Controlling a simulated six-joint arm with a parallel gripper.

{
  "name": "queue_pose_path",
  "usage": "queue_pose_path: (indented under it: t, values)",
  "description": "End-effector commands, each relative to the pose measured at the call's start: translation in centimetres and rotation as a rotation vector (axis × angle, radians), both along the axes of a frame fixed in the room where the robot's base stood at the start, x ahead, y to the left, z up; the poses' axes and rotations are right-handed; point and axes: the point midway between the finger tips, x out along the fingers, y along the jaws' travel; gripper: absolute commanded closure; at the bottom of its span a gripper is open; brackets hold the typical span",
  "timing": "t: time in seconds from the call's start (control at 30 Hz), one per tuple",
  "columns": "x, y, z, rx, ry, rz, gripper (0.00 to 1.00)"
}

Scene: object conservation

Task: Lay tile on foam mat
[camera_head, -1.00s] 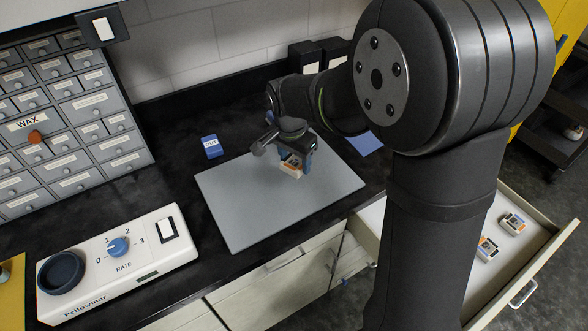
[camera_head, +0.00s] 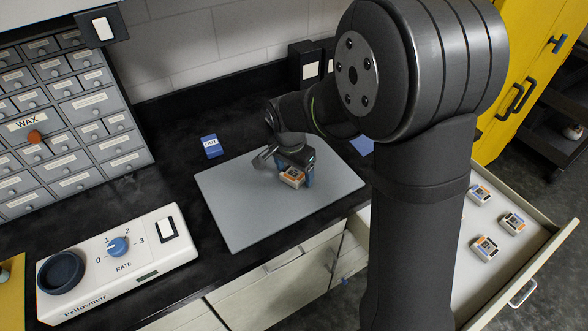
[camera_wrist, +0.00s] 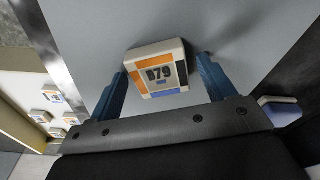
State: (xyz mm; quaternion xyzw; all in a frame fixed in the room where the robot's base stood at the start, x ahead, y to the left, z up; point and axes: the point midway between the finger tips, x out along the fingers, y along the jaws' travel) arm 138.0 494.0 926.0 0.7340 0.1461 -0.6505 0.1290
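A cream tile (camera_head: 292,178) with orange and blue patches and a dark number lies face up on the grey foam mat (camera_head: 235,215), or just at its surface. In the wrist view the same tile (camera_wrist: 158,72) sits between the blue fingertips of my gripper (camera_wrist: 162,72), with a narrow gap at its right side. My gripper (camera_head: 296,168) is low over the middle-right of the mat, with its fingers apart. Part of the tile's far side is hidden by the gripper in the head view.
An open drawer (camera_head: 540,235) at the right holds several similar tiles. A rate-dial device (camera_head: 118,262) is at left front, and a drawer cabinet (camera_head: 75,125) at back left. The mat's left part is clear.

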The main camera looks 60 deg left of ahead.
Motion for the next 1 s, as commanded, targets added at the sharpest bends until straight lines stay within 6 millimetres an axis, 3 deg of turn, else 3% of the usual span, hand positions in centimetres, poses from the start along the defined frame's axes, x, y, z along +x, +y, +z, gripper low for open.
queue_pose_path:
  t: [0.27, 0.7, 1.0]
  values:
    - [-0.1, 0.0, 1.1, 0.003, -0.001, 0.0, 0.24]
    - [-1.1, -0.4, 9.8, 0.003, 0.0, 0.001, 0.24]
    - [-1.3, -0.6, 12.2, 0.0, 0.001, 0.0, 0.24]
